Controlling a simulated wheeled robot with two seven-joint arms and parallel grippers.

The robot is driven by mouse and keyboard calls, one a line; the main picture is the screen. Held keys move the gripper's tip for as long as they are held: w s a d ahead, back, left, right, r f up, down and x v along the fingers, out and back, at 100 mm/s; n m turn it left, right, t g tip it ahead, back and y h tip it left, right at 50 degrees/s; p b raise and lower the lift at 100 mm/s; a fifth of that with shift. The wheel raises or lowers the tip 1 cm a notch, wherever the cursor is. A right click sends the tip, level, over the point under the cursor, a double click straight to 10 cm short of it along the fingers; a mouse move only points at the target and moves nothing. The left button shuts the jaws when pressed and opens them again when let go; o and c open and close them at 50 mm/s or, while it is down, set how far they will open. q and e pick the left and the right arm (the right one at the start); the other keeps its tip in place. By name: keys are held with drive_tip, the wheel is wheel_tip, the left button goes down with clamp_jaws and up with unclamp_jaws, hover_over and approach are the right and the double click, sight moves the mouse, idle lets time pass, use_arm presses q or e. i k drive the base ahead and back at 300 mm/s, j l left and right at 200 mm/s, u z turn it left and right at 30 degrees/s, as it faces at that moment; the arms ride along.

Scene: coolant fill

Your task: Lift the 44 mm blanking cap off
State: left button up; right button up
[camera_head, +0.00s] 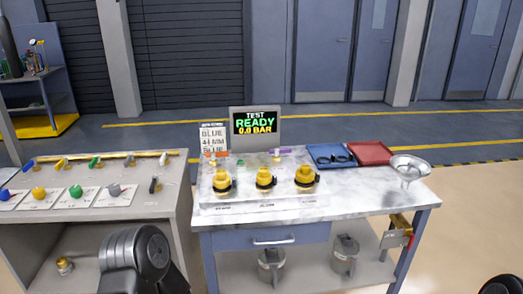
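Three fittings with yellow caps stand in a row on the marble-topped bench: a left cap (222,180), a middle cap (265,178) and a right cap (305,176). Each has a dark part at its side. Small labels lie in front of them, too small to read, so I cannot tell which cap is the 44 mm one. A dark rounded link of my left arm shows at the bottom left, and a bit of my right arm at the bottom right corner. Neither gripper is in view.
A display (255,122) reads "TEST READY 0.0 BAR" beside a card (213,137) with "BLUE" and a millimetre size. Blue (322,161) and red (372,153) trays and a metal funnel (410,166) stand right. A left bench (160,207) holds coloured knobs. Jugs (344,254) sit below.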

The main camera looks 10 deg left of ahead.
sight(221, 180)
drive_tip(key=i+l+u, duration=0.2)
drive_tip(key=i+l, duration=0.2)
drive_tip(key=i+l+u, duration=0.2)
drive_tip(key=i+l, duration=0.15)
drive_tip(key=i+l+u, duration=0.2)
drive_tip(key=l, duration=0.4)
drive_tip(key=i, duration=0.1)
